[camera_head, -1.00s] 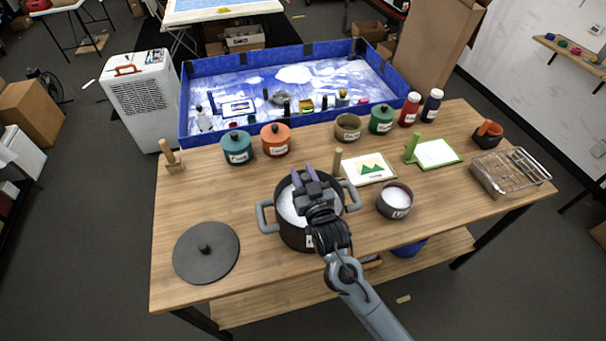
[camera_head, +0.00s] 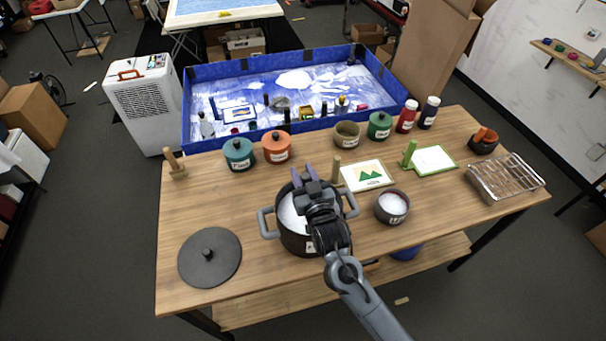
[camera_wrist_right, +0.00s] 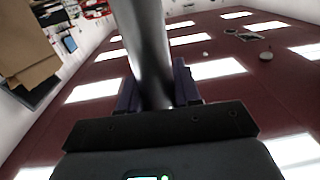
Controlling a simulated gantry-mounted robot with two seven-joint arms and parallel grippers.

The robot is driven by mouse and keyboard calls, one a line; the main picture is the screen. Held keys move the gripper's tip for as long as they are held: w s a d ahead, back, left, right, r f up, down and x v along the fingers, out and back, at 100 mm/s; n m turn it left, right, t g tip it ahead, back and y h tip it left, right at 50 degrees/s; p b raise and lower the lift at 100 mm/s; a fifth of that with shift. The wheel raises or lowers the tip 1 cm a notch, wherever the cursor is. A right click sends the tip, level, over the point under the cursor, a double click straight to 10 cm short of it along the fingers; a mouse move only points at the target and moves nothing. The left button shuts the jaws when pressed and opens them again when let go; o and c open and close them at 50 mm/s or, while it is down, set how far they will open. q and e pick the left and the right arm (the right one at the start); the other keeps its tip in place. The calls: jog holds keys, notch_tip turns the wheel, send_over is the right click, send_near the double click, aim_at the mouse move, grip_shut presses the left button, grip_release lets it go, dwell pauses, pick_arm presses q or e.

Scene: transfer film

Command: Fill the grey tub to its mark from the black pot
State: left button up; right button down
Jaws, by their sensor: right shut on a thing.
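The black pot (camera_head: 298,240), with two grey side handles, stands at the front middle of the table, white stuff inside. The grey tub (camera_head: 391,214) stands to its right and holds white stuff too; its fill mark cannot be made out. My right gripper (camera_head: 304,174) is over the pot and hides part of its opening. In the right wrist view its purple fingers (camera_wrist_right: 158,92) are shut on a smooth dark grey shaft (camera_wrist_right: 146,45), a tool handle by its look. The shaft's far end is out of sight. My left gripper is not in view.
A black lid (camera_head: 210,262) lies at the front left. A picture card (camera_head: 366,180) with a wooden post is behind the tub, a green-framed card (camera_head: 432,161) further right. Lidded pots and jars line the back; a wire rack (camera_head: 505,180) stands at the right.

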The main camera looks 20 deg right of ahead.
notch_tip(320, 180, up, 6)
jog(key=p, duration=0.5)
jog(key=shift+r, duration=0.25)
